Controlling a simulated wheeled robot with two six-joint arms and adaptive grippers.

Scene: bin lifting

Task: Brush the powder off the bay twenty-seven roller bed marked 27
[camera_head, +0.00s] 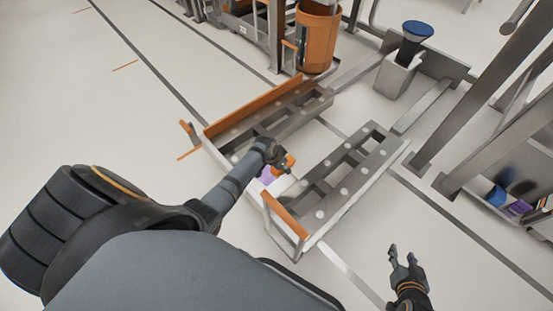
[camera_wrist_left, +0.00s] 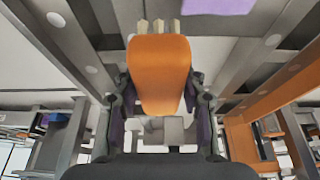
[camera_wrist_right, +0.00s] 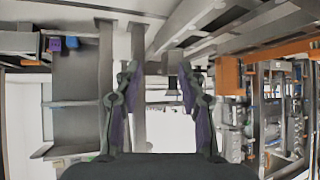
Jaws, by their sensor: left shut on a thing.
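My left gripper (camera_head: 281,162) is shut on an orange brush (camera_wrist_left: 160,75) with pale bristles, in the left wrist view. In the head view the brush (camera_head: 290,161) shows small and partly hidden by the gripper. The roller bed (camera_head: 352,176) has two grey railed sections with round rollers. A purple powder patch (camera_head: 267,175) lies beside the left gripper, between the sections; it also shows at the top of the left wrist view (camera_wrist_left: 215,5), beyond the bristles. I cannot read a 27. My right gripper (camera_head: 404,262) is open and empty, right of the bed's near end.
An orange bin (camera_head: 317,38) stands behind the bed. A grey post with a blue top (camera_head: 418,30) stands at the far right. Orange end bars (camera_head: 285,215) rise at the bed's near edge. Grey frames stand right. The floor at left is clear.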

